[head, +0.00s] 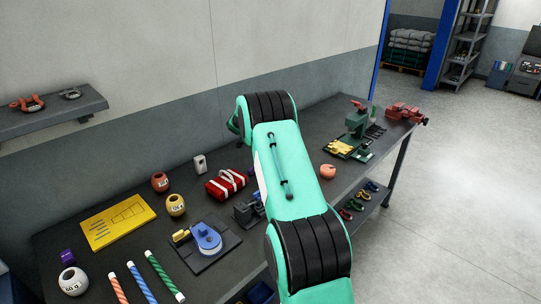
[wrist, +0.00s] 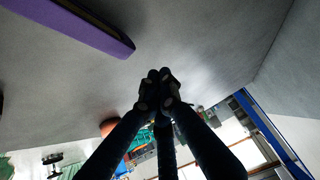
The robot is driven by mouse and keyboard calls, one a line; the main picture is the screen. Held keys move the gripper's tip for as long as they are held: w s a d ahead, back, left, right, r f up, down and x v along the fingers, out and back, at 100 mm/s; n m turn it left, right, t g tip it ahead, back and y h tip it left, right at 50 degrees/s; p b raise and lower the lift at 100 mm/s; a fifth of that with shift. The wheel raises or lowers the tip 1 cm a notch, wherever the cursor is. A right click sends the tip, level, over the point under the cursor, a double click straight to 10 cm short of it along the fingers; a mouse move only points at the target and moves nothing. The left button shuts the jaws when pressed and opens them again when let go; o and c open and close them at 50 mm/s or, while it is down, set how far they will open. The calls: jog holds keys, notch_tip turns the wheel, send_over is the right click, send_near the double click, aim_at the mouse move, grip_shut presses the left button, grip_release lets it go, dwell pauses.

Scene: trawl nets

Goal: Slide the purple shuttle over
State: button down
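A long purple bar, which looks like the purple shuttle (wrist: 82,27), crosses the upper left of the wrist view over a grey surface. My gripper (wrist: 160,76) is in the middle of the wrist view, its dark fingers together at the tips with nothing seen between them. The tips are apart from the bar in the picture, to its lower right. In the head view my green arm reaches over the bench and hides the gripper. A small purple block (head: 67,257) lies at the bench's left end; I cannot tell whether it is the same thing.
The dark bench (head: 310,136) holds a yellow board (head: 118,221), a red-and-white bundle (head: 226,184), a blue spool on a plate (head: 207,238), striped rods and several twine balls. A red vise (head: 404,112) stands at the far end. A wall lies behind.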

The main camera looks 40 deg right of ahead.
jog(key=shift+p+v, duration=0.6)
jog(key=shift+v, duration=2.55)
jog(key=shift+a+r, duration=0.25)
jog(key=s+a+r+n+t+y, duration=0.1)
jog(key=s+a+r+n, duration=0.3)
jog(key=a+r, duration=0.55)
jog(key=s+a+r+n+t+y, duration=0.1)
jog(key=s+a+r, duration=0.5)
jog(key=a, duration=0.6)
jog(key=s+a+r+n+t+y, duration=0.1)
jog(key=s+a+r+n, duration=0.2)
jog(key=s+a+r, duration=0.55)
jog(key=s+a+f+n+t+y, duration=0.1)
jog(key=s+a+n, duration=0.4)
jog(key=s+a, duration=0.8)
jog(key=s+a+f+n+t+y, duration=0.1)
jog(key=s+a+n, duration=0.4)
jog(key=s+a, duration=0.8)
jog(key=s+f+y, duration=0.1)
jog(key=s+y, duration=0.1)
jog(key=shift+a+t+y, duration=0.15)
jog(key=shift+t+y, duration=0.15)
jog(key=shift+y, duration=0.1)
